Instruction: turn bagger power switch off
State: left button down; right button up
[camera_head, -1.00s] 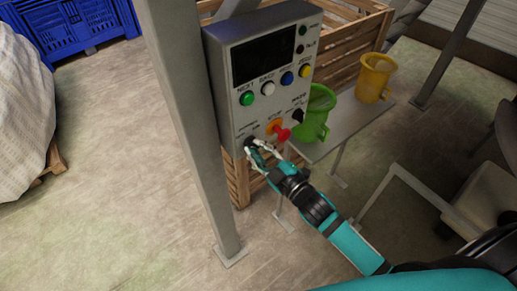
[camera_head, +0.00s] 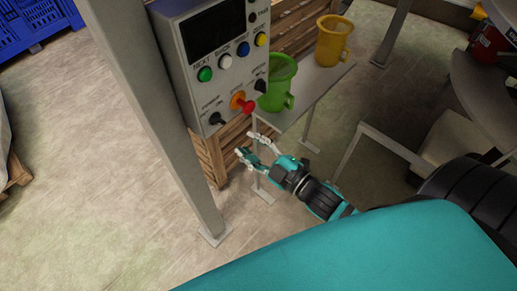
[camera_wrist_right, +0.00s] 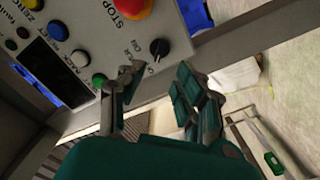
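The control box (camera_head: 210,75) is mounted beside a grey post. Its power switch is a black rotary knob (camera_head: 217,119) at the lower left of the panel. In the right wrist view the knob (camera_wrist_right: 159,47) shows just beyond the fingers, beside partly visible lettering ending in "ON". I cannot tell its exact setting. My right gripper (camera_head: 246,145) is open and empty, below and right of the knob, apart from it. In the right wrist view its fingers (camera_wrist_right: 160,75) are spread, with the knob in line with the gap. My left gripper is not in view.
A red-and-orange stop button (camera_head: 243,103) and another black knob (camera_head: 261,86) sit right of the power knob. Coloured buttons are above. A green jug (camera_head: 275,85) and a yellow jug (camera_head: 333,42) stand on a shelf (camera_head: 305,90). The grey post (camera_head: 160,110) is at left.

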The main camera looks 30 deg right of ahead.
jog(key=shift+v, duration=1.2)
jog(key=s+d+f+m+g+h+b, duration=0.1)
jog(key=s+d+f+m+g+h, duration=0.1)
jog(key=f, duration=1)
jog(key=s+d+f+m+g+h+b, duration=0.1)
jog(key=s+d+f+m+g+b, duration=0.15)
jog(key=f, duration=0.95)
jog(key=s+d+f+m+g+h, duration=0.1)
jog(key=s+f+m+g+h, duration=0.1)
jog(key=f, duration=0.9)
jog(key=s+a+f+m+g+h+b, duration=0.1)
jog(key=s+f+m+g+b, duration=0.2)
jog(key=s+f+g, duration=0.6)
jog(key=s+f+m, duration=0.1)
jog(key=s+f, duration=1.3)
jog(key=s, duration=0.2)
jog(key=shift+s+f+b, duration=0.25)
jog(key=shift+f+b, duration=0.05)
jog(key=shift+f, duration=0.05)
jog(key=shift+g, duration=0.25)
